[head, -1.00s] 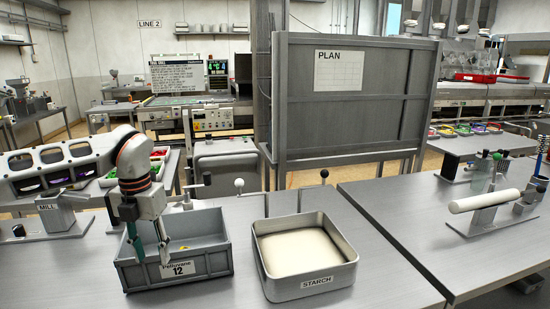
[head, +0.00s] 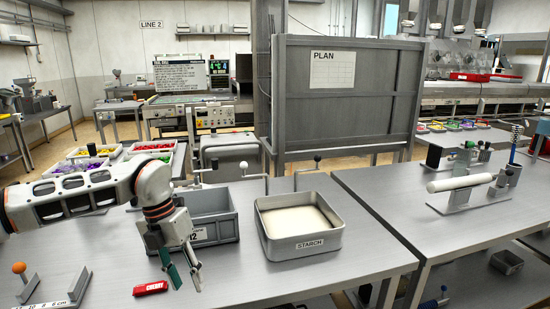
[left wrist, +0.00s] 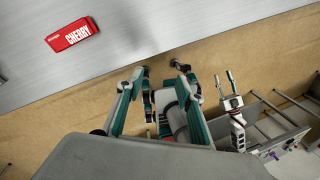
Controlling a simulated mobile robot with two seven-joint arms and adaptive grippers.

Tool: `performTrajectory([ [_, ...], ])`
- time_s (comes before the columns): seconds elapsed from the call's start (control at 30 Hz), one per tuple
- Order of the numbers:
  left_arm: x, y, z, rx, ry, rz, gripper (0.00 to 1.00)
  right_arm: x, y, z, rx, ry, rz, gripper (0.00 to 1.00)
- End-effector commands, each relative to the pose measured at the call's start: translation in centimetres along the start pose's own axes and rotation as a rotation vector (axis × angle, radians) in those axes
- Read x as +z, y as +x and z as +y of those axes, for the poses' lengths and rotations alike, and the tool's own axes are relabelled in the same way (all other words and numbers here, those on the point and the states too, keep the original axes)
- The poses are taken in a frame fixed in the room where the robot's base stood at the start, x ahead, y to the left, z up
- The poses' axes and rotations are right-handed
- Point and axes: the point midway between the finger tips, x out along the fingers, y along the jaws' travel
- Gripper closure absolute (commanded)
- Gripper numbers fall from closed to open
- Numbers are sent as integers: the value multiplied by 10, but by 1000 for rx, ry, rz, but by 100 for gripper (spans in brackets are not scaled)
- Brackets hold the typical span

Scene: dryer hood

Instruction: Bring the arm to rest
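My left arm (head: 88,190) comes in from the left with its elbow bent. My left gripper (head: 187,282) points down in front of the grey crate (head: 226,226), and its fingers hide part of the crate's label. Its fingertips are apart with nothing between them. The left wrist view shows the same open fingers (left wrist: 160,66) past the table's edge, above the brown floor. A second, smaller gripper, seemingly my right one (left wrist: 223,76), shows lower there with its two fingers apart.
A red CHERRY block (head: 150,288) lies on the table left of my left gripper; it also shows in the left wrist view (left wrist: 72,34). A STARCH tray (head: 331,241) stands right of the crate. An orange-knobbed fixture (head: 20,268) is at the front left.

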Motion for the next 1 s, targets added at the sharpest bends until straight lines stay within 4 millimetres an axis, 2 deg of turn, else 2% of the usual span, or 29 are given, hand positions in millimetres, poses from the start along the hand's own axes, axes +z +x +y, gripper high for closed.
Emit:
performTrajectory([
  [0.03,-5,18,-20,-60,30,17,63,-3,2,2,2,-1,6,63],
  [0.1,-11,39,-51,-155,69,30,63,-8,4,4,5,-3,13,63],
  [0.17,-18,56,-82,-253,100,41,63,-10,4,5,7,-3,17,63],
  [0.3,-39,85,-160,-520,143,57,63,-6,2,3,5,-2,11,63],
  [0.4,-52,92,-212,-719,137,55,63,-3,1,2,3,-1,6,63],
  [0.47,-59,92,-239,-837,118,51,63,-3,1,2,3,-1,5,63],
  [0.6,-67,79,-288,-1107,28,28,63,-2,1,2,3,-1,4,63],
  [0.7,-66,66,-310,-1286,-74,2,63,-2,2,2,2,-1,3,63],
  [0.8,-58,52,-318,-1450,-208,-32,63,-2,2,1,2,-1,3,63],
  [0.87,-52,46,-318,-1540,-302,-53,63,-2,2,1,2,-1,3,63],
  [1.0,-32,40,-297,-1712,-561,-114,63,-2,2,1,2,-1,3,63],
])
